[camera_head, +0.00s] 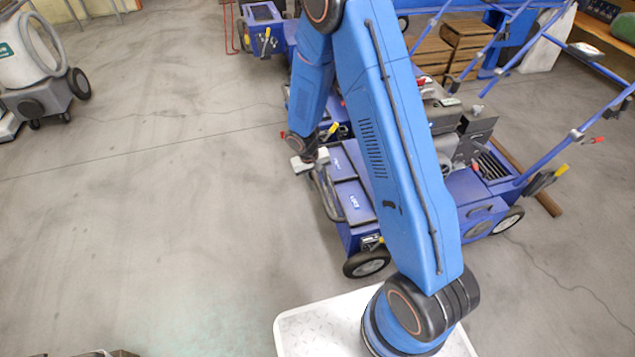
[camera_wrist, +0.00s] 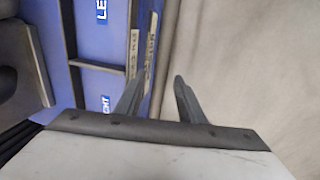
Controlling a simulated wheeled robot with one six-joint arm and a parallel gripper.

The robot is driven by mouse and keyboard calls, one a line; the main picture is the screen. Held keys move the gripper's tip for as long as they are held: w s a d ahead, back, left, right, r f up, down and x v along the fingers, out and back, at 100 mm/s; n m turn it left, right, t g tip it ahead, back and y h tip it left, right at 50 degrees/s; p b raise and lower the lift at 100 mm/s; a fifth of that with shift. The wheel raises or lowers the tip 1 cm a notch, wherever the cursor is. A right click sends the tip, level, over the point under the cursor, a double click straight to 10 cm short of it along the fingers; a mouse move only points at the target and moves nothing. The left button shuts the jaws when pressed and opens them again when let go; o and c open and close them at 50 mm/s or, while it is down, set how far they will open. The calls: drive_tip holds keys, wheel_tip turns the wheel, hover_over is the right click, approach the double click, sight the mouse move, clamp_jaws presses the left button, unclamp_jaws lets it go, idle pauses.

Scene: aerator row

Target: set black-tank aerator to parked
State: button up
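Several blue wheeled machines stand in a row in the head view. The nearest one (camera_head: 360,232) has flat dark blue lids (camera_head: 352,198) and a grey curved bar (camera_head: 329,196) along its left side. My gripper (camera_head: 318,172) is at that left side, partly hidden by my arm. In the wrist view my gripper (camera_wrist: 158,90) is open, its two fingers apart beside the edge of a blue surface with white lettering (camera_wrist: 104,102). A dark strip (camera_wrist: 160,62) runs between the fingers; I cannot tell whether they touch it. I cannot make out which machine has the black tank.
Yellow levers show on the machines, one near the middle (camera_head: 331,129) and one at right (camera_head: 562,169). Blue tube frames (camera_head: 545,165) rise at right. Wooden crates (camera_head: 465,35) stand behind. A grey-white machine (camera_head: 40,75) is far left. The floor (camera_head: 150,210) at left is clear.

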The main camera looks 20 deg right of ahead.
sight(361, 172)
drive_tip(key=shift+c, duration=0.4)
clamp_jaws()
drive_tip(key=shift+d, duration=0.1)
drive_tip(key=d, duration=1.7)
drive_tip(key=shift+d, duration=0.2)
drive_tip(key=shift+o, duration=0.4)
unclamp_jaws()
